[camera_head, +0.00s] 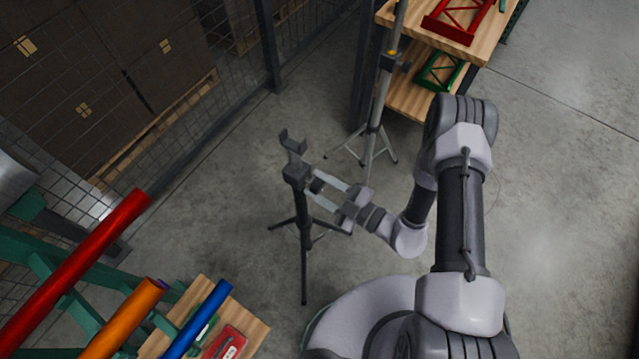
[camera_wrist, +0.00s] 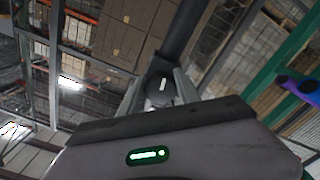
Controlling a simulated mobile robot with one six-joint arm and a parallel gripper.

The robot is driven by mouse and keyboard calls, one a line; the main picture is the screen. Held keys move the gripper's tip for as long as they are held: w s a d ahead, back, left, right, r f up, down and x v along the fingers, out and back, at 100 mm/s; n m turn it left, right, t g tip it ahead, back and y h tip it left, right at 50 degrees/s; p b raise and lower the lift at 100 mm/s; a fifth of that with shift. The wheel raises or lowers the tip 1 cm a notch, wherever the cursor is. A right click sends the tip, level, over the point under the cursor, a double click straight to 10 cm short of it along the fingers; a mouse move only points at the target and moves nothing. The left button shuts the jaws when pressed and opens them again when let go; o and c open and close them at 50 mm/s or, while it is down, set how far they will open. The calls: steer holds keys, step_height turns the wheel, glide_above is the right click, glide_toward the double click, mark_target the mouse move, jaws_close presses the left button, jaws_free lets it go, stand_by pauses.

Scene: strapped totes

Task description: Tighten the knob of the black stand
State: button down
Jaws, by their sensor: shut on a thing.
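The black stand (camera_head: 304,235) stands upright on spread legs on the concrete floor, left of my arm in the head view. It has a forked holder (camera_head: 292,141) at its top. My gripper (camera_head: 316,191) reaches it from the right, just below the holder. In the wrist view, my gripper (camera_wrist: 160,95) is shut on the round dark knob (camera_wrist: 159,91), which has a pale mark on its face. The stand's dark post (camera_wrist: 184,30) runs up behind the knob. In the head view the knob is mostly hidden between the fingers.
A grey tripod stand (camera_head: 376,110) stands behind, beside a wooden shelf (camera_head: 480,45) with red and green brackets. A green rack with red, orange and blue tubes (camera_head: 75,265) is at the lower left. A mesh fence (camera_head: 190,110) fronts stacked boxes. Floor at right is clear.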

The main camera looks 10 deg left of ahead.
steer(key=shift+m, duration=0.6)
steer(key=c, duration=0.9)
jaws_free()
steer(key=shift+o, duration=0.2)
steer(key=p+v, duration=0.2)
steer(key=v, duration=1.5)
steer(key=shift+s+d+p, duration=0.2)
steer(key=shift+p, duration=0.15)
steer(key=shift+f, duration=0.1)
